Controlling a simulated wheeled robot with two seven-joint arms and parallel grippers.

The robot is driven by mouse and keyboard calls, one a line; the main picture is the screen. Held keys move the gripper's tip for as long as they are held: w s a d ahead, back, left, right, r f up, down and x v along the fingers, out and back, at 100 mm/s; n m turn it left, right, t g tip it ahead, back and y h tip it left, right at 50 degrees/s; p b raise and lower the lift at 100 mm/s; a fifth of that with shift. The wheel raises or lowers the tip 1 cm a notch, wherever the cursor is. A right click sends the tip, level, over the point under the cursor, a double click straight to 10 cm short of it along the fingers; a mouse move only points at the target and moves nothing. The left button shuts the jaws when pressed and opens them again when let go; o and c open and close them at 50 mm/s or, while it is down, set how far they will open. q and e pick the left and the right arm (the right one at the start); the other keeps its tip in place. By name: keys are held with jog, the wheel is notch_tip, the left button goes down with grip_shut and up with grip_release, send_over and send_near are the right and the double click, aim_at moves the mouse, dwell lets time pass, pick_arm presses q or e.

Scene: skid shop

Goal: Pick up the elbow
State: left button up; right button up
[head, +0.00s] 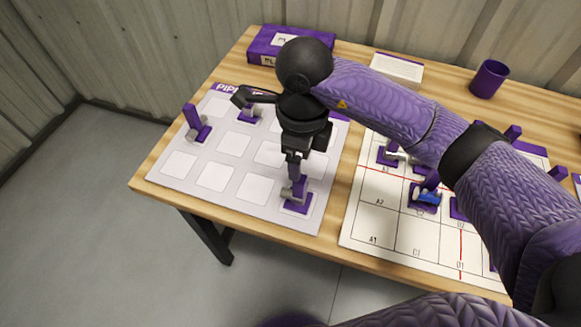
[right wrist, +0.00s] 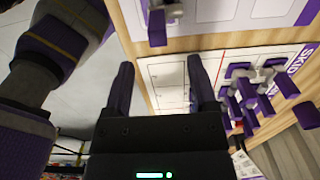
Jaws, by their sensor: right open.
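A small grey pipe fitting, apparently the elbow (head: 292,194), sits in a purple stand at the front right of the white pipe board (head: 186,191). A grey fitting in a purple holder (right wrist: 165,13) shows at the top of the right wrist view. My right gripper (head: 294,170) points down just above the front right fitting in the head view. Its two fingers are spread with nothing between them in the right wrist view (right wrist: 163,75). The exact gap between fingertips and fitting is hard to judge. My left gripper is not in view.
Another grey fitting (head: 250,112) and a purple stand (head: 198,128) are on the pipe board. The skid board (head: 375,237) to the right carries several purple holders and a blue-handled part (head: 428,198). A purple box (head: 262,42), pale box (head: 398,68) and purple cup (head: 489,79) stand behind.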

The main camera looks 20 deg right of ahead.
aim_at(299, 186)
jog(key=f, duration=0.1)
jog(key=s+f+b, duration=0.1)
jog(key=f, duration=0.1)
jog(key=shift+s+f, duration=0.15)
jog(key=shift+f, duration=0.1)
jog(key=f+b, duration=0.1)
jog(key=f, duration=0.1)
jog(key=w+f+b, duration=0.1)
jog(key=f, duration=0.2)
jog(key=shift+f, duration=0.5)
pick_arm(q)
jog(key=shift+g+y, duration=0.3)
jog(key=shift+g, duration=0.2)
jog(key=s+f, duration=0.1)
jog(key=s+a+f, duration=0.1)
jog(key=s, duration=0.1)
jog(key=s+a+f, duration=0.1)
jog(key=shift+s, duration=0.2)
pick_arm(e)
jog(key=shift+r, duration=0.1)
jog(key=shift+c, duration=0.7)
jog(key=c, duration=0.5)
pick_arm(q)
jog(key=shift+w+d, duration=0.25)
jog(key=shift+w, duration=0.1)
pick_arm(e)
grip_shut()
